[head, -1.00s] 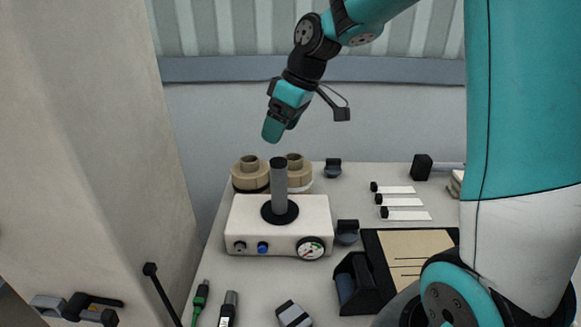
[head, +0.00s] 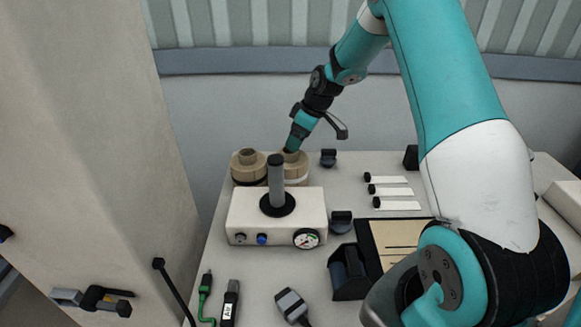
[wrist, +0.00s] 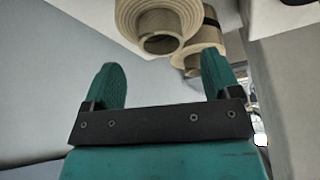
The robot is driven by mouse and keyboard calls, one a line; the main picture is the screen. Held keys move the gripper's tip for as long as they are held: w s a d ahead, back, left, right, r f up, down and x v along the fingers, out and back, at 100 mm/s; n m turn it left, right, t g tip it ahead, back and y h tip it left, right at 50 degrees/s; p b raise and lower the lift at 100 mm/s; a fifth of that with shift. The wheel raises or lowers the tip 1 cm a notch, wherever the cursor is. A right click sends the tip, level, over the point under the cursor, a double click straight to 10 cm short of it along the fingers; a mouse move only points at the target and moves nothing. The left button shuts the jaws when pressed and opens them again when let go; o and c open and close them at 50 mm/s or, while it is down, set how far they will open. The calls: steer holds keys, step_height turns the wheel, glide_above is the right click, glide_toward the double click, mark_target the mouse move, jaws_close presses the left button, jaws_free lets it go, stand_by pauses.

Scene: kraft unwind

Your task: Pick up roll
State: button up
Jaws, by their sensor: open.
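Two tan rolls with raised cores stand side by side at the back of the table in the head view: the left roll (head: 242,170) and the right roll (head: 299,169). My gripper (head: 292,146) has teal fingers and points down at the right roll's core from just above. Whether it touches the core is unclear in this view. In the wrist view my gripper (wrist: 163,88) is open and empty. The nearer roll (wrist: 151,14) shows beyond the fingertips, its core facing the gap. The farther roll (wrist: 212,36), with a black band, is beside it, partly behind a finger.
A white box (head: 275,212) with a grey upright post (head: 276,182) and a gauge stands right in front of the rolls. A small black holder (head: 328,158) is right of them. White strips (head: 393,191) lie farther right. A wall is close behind.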

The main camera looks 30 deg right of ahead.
mark_target(290, 166)
steer(key=p+x, duration=0.2)
steer(key=x, duration=0.3)
steer(key=shift+w+a+p, duration=0.2)
steer(key=shift+w+p, duration=0.05)
steer(key=shift+p, duration=0.05)
steer(key=c, duration=1)
